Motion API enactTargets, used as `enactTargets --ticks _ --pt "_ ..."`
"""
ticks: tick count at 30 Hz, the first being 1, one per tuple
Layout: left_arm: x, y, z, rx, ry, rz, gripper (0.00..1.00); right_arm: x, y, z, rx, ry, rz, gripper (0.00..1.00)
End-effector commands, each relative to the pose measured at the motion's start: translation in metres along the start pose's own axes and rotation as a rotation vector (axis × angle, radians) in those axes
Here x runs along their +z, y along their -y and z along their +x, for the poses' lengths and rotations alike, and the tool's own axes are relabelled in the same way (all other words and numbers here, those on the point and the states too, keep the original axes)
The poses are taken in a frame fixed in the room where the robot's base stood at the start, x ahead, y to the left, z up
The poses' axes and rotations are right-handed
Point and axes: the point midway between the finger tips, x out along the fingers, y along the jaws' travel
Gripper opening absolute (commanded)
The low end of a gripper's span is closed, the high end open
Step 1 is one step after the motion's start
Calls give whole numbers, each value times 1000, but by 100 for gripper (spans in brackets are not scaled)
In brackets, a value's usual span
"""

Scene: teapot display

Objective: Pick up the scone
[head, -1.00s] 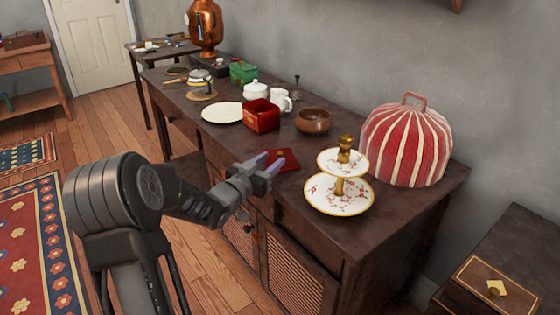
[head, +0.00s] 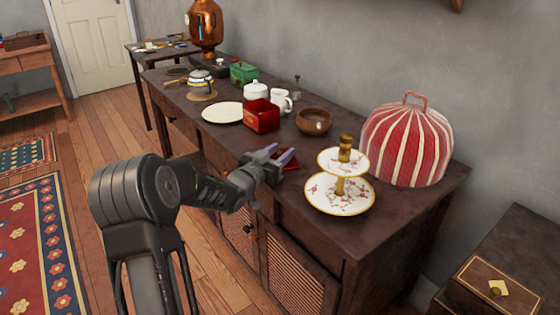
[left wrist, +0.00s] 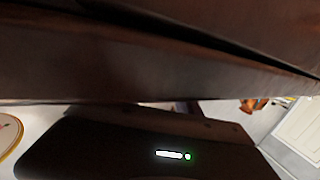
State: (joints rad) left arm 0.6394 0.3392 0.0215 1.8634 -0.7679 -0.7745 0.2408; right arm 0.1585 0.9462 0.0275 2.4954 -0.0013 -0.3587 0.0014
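I cannot make out a scone in either view. A two-tiered cake stand (head: 322,197) with white flowered, gold-rimmed plates and a gold-brown centre post stands on the dark sideboard. A gold-rimmed plate edge also shows in the left wrist view (left wrist: 8,138). My left gripper (head: 280,157) is left of the stand, over the sideboard's front edge, with its two fingers apart and nothing visible between them. It partly hides a red folded cloth or booklet (head: 294,161). In the left wrist view the dark gripper body hides the fingers. My right gripper is not in view.
A striped red tea cosy (head: 407,143) stands behind the cake stand. A brown bowl (head: 313,122), red box (head: 262,117), white plate (head: 224,112) and white mug (head: 281,101) stand farther back. The sideboard (head: 420,204) has bare top to the stand's right.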

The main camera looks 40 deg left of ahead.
Motion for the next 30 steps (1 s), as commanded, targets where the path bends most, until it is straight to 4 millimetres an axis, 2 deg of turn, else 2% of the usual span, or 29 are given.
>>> enactTargets --ticks 12,26,30 --pt "0 0 0 0 0 0 39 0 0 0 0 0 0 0" --pt "0 0 0 0 0 0 1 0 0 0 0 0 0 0" --pt "0 0 0 0 0 0 0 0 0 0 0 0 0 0"
